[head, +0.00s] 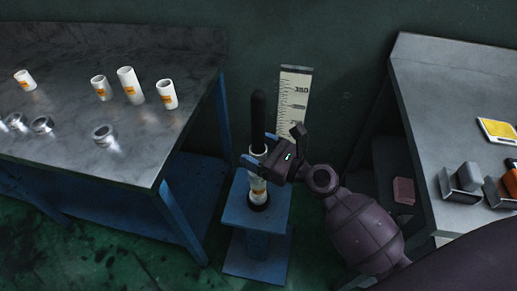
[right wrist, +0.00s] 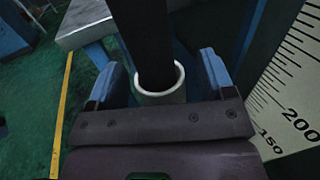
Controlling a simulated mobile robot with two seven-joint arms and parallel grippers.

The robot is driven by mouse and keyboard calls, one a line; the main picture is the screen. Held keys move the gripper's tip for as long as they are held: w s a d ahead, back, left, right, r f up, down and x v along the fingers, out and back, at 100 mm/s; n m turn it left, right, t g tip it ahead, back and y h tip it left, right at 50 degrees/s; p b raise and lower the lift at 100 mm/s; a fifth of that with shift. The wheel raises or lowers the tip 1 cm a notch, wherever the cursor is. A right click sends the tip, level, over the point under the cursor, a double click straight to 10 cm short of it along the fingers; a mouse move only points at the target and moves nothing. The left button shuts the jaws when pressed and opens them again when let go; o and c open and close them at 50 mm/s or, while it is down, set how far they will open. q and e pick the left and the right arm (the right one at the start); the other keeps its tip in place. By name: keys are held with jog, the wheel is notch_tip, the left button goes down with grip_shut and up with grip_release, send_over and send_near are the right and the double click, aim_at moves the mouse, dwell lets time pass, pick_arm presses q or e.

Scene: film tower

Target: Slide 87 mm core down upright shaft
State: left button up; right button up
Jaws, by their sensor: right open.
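The dark upright shaft (head: 258,112) stands on a blue stand (head: 238,215). White core material with an orange label (head: 257,185) is around the shaft, low down near the stand's top. My right gripper (head: 258,166) is open at this material, one finger on each side of the shaft. In the right wrist view a white core rim (right wrist: 163,97) encircles the dark shaft (right wrist: 147,40), between the open blue-grey fingers (right wrist: 163,75) with gaps on both sides. The gripper hides part of the material, so I cannot tell whether it is one core or two. The left gripper is not in view.
A grey table (head: 130,60) at left holds several white labelled cores and metal rings (head: 104,134). A ruler board (head: 294,100) stands just behind the shaft. A bench (head: 450,90) at right carries a yellow-topped item (head: 498,131) and small holders (head: 461,184).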

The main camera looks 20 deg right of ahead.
aim_at(259, 91)
notch_tip(259, 91, up, 5)
jog(key=p, duration=0.2)
jog(key=shift+f+p, duration=0.2)
jog(key=shift+p, duration=0.1)
notch_tip(259, 91, up, 14)
jog(key=p, duration=0.7)
jog(key=shift+r, duration=0.2)
pick_arm(q)
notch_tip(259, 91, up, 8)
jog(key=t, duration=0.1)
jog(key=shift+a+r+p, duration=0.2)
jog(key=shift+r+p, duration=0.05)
jog(key=shift+p, duration=0.1)
pick_arm(e)
jog(key=shift+r, duration=0.5)
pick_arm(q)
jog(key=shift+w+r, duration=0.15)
